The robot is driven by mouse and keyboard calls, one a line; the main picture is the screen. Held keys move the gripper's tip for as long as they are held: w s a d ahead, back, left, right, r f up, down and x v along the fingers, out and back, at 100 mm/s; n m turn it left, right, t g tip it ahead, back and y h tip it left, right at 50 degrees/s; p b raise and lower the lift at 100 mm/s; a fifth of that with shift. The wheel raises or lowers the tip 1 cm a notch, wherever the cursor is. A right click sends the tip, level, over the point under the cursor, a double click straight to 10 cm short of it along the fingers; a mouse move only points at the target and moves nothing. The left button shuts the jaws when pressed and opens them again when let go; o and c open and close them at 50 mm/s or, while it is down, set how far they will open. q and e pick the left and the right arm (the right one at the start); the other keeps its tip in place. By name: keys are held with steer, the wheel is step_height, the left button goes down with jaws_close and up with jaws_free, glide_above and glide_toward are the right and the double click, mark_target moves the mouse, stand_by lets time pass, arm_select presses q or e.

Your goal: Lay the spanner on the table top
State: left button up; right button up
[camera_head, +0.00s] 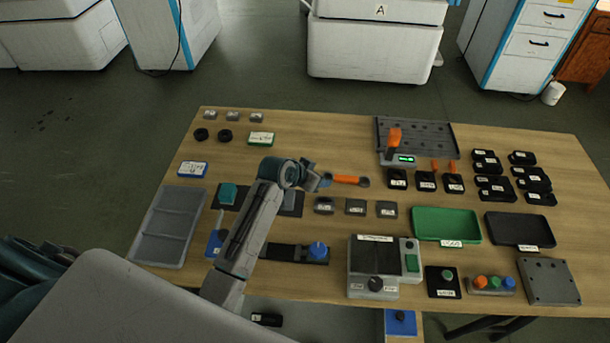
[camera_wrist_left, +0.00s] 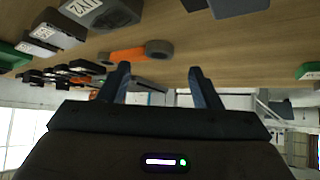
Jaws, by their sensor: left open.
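The spanner, with an orange handle (camera_head: 347,180) and grey ends, lies on the wooden table top (camera_head: 320,135) in the middle of the head view. In the left wrist view the spanner (camera_wrist_left: 125,53) lies on the wood beyond the fingertips, with one grey end in line with the gap between them. My left gripper (camera_head: 318,181) is just left of the spanner in the head view. In the wrist view the left gripper (camera_wrist_left: 160,78) is open, with nothing between its fingers. My right gripper is out of view.
Small grey labelled blocks (camera_head: 355,206) sit just in front of the spanner. An orange-handled device (camera_head: 395,140) stands behind it to the right. A green tray (camera_head: 445,226) and a black tray (camera_head: 520,230) lie to the right. Bare wood shows behind the spanner.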

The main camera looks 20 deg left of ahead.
arm_select(q)
steer(key=v, duration=0.7)
steer(key=shift+b, duration=0.3)
steer(key=shift+r, duration=0.1)
